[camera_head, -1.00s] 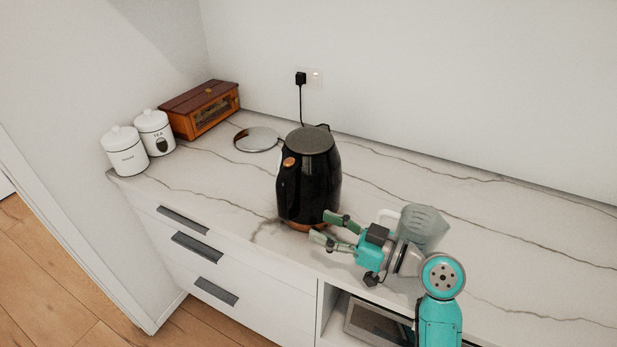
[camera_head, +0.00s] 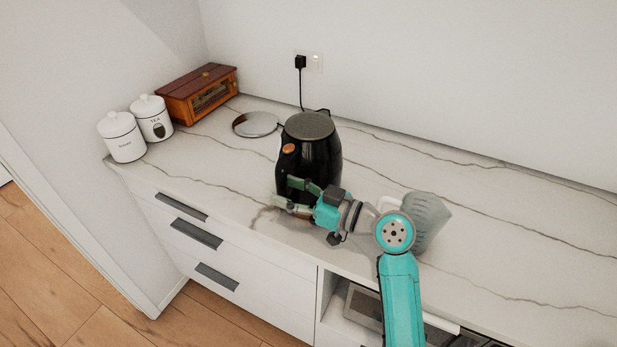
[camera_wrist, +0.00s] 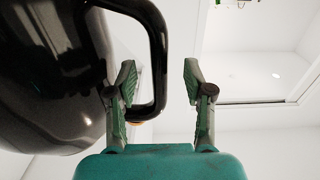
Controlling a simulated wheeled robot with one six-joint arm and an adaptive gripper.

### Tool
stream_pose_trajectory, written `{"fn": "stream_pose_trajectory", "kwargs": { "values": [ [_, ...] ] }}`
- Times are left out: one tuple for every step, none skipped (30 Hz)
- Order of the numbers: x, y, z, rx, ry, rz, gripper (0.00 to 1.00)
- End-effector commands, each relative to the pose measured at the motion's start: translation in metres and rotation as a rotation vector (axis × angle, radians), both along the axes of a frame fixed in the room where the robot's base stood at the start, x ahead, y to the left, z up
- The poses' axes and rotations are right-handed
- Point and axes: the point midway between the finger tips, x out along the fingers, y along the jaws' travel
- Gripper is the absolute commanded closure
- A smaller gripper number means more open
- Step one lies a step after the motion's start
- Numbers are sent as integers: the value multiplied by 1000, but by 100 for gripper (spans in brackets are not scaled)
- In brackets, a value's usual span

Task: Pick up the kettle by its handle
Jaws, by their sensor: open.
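The black kettle (camera_head: 320,160) stands upright on the marble counter, with a grey lid and a copper-coloured button. My gripper (camera_head: 285,192) is open at the kettle's near side in the head view, hiding its lower part and most of its handle. In the wrist view the kettle body (camera_wrist: 45,75) fills the left side. Its black loop handle (camera_wrist: 158,60) comes down between the two fingers of my gripper (camera_wrist: 158,78). The left finger lies between the handle and the body; the right finger is apart from the handle.
A clear jug (camera_head: 430,222) stands right beside my arm. A round silver plate (camera_head: 255,124) lies behind the kettle to the left. Two white canisters (camera_head: 122,138) and a wooden box (camera_head: 200,95) stand far left. A black plug (camera_head: 300,62) sits in the wall socket.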

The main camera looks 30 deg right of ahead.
Motion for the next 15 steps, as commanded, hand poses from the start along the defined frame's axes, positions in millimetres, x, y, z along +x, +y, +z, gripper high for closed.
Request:
{"fn": "stream_pose_trajectory", "kwargs": {
  "values": [
    [6, 4, 1, 0, -1, 2, 48],
    [8, 6, 1, 0, -2, 2, 48],
    [11, 8, 1, 0, -2, 2, 48],
    [13, 9, 1, 1, -1, 1, 48],
    [14, 10, 0, 1, -1, 1, 48],
    [15, 11, 0, 0, 0, 0, 48],
    [16, 11, 0, 0, 0, 0, 48],
    [16, 11, 0, 0, 0, -1, 48],
    [16, 11, 0, 0, 0, -1, 48],
    [16, 11, 0, 0, 0, -1, 48],
    [16, 11, 0, 0, 0, -1, 48],
    [16, 11, 0, 0, 0, -1, 48],
    [16, 11, 0, 0, 0, -1, 51],
    [16, 11, 0, 0, 0, -1, 58],
    [16, 11, 0, 0, 0, -1, 68]
  ]
}}
